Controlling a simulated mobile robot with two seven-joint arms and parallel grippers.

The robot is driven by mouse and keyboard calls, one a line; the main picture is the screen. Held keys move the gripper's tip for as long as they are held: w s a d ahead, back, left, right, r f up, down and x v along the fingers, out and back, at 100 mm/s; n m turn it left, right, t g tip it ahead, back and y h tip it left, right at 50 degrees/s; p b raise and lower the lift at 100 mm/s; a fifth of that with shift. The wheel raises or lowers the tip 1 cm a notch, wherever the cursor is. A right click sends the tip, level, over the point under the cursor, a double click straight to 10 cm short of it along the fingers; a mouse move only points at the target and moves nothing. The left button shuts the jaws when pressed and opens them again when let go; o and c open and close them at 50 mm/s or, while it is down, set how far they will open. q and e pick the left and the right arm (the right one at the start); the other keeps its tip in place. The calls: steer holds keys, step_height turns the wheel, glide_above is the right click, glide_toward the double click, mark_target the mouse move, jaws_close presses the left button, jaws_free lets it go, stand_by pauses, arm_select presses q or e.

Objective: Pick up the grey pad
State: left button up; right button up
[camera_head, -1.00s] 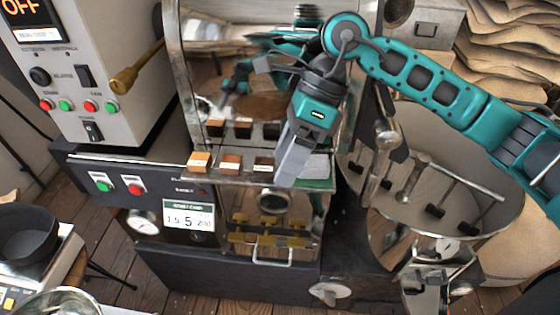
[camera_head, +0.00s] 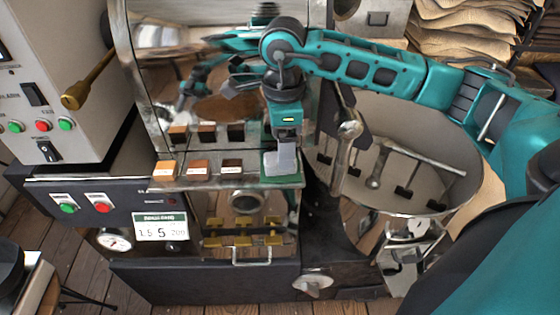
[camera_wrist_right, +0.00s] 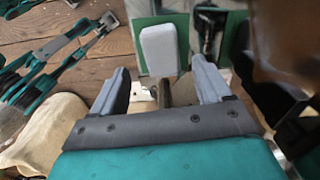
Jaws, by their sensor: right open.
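The grey pad (camera_wrist_right: 160,50) is a light grey rounded block in the right wrist view, beyond my fingertips and in line with the gap between them. My right gripper (camera_wrist_right: 161,72) is open, with a finger on each side and nothing between them. In the head view the right gripper (camera_head: 281,163) points down over the right end of the metal shelf (camera_head: 225,183) on the roaster's front. My left gripper is not in view.
Orange, brown and dark sample blocks (camera_head: 197,168) stand on the shelf left of the gripper. A shiny panel rises behind them. The round cooling bin (camera_head: 440,180) with stirring arms is to the right. A control cabinet (camera_head: 60,60) stands at the left.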

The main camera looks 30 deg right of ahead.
step_height(320, 180, down, 4)
steer(key=shift+w+d+f, duration=0.1)
steer(key=shift+f, duration=0.05)
steer(key=shift+c, duration=0.3)
steer(key=c, duration=1.1)
